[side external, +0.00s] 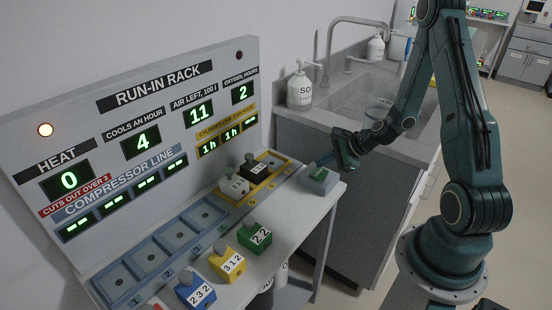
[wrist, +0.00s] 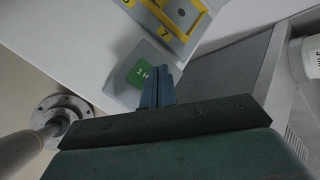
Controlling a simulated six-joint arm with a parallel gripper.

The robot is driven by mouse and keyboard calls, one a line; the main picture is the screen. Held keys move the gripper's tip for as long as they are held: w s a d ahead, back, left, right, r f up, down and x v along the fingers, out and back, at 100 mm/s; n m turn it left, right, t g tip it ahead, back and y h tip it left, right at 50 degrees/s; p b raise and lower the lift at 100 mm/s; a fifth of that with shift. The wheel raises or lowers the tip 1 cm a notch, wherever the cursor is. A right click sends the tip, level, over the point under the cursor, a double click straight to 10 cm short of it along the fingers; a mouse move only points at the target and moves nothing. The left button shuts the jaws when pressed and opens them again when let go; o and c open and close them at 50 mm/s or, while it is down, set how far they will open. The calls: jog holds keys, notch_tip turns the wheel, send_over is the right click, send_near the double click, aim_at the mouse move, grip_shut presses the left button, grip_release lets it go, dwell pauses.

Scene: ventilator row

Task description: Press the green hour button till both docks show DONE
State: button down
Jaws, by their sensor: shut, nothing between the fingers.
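The green hour button (side external: 320,174) sits on a small grey box at the right end of the bench; the wrist view shows it marked "1 H" (wrist: 139,74). My gripper (side external: 314,164) is shut and empty, its blue fingertips (wrist: 157,70) right beside the button in the wrist view. I cannot tell whether they touch it. In the yellow cylinder line, a white block (side external: 234,186) and a black block (side external: 252,171) stand in two docks. The cylinder line displays (side external: 228,138) read "1h", "1h" and dashes. Neither shows DONE.
The run-in rack panel (side external: 150,85) reads heat 0, cools 4, air 11, oxygen hours 2. Blue compressor docks (side external: 163,250) are empty. Green (side external: 254,238), yellow (side external: 227,263) and blue (side external: 195,291) blocks stand along the bench front. A sink (side external: 375,92) and soap bottle (side external: 300,87) are behind.

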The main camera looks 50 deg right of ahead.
aim_at(321, 175)
jog(key=shift+r, duration=2.2)
jog(key=s+a+r+n+g, duration=0.3)
jog(key=s+a+r+n, duration=0.1)
jog(key=a+r+n, duration=0.9)
jog(key=s+a+r+n+h, duration=0.1)
jog(key=s+a+r+n, duration=0.1)
jog(key=s+r+n, duration=0.3)
jog(key=s+a+r+n+h, duration=0.1)
jog(key=s+r+n, duration=0.3)
jog(key=s, duration=0.5)
jog(key=a+n, duration=0.1)
jog(key=n, duration=0.1)
jog(key=shift+s+a+r+n, duration=0.3)
jog(key=shift+s+a+r, duration=0.1)
